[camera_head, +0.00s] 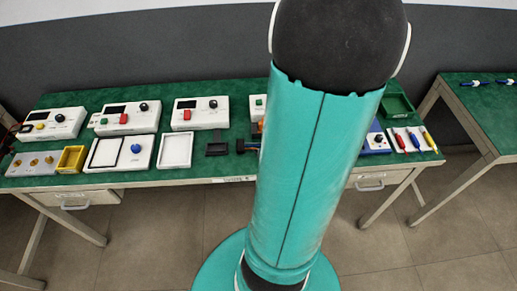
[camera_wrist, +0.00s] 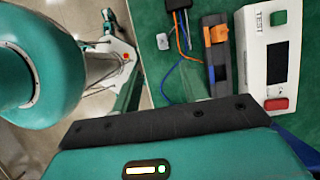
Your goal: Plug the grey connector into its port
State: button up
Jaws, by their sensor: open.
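I cannot surely pick out the grey connector or its port. In the wrist view a small light grey block (camera_wrist: 162,41) lies on the green table, beside a dark plug (camera_wrist: 178,4) with thin coloured wires. A white TEST box (camera_wrist: 268,50) with a green button, a dark display and a red switch stands to the right. My gripper (camera_wrist: 160,120) shows as a dark bar across the lower wrist view, nearer the camera than these things; it is open, with nothing seen in it. In the head view my arm hides the gripper.
A dark grey and orange device (camera_wrist: 216,55) lies left of the TEST box, with a blue cable (camera_wrist: 170,75) beside it. On the green table (camera_head: 225,172) stand white pump boxes (camera_head: 200,112), a yellow bin (camera_head: 71,159) and a white tray (camera_head: 175,151). Another table (camera_head: 480,97) is right.

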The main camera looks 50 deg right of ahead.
jog(key=x, duration=0.7)
jog(key=shift+w+a+f, duration=0.15)
jog(key=shift+f, duration=0.15)
jog(key=x, duration=0.5)
jog(key=shift+w+d, duration=0.2)
jog(key=shift+d, duration=0.05)
grip_shut()
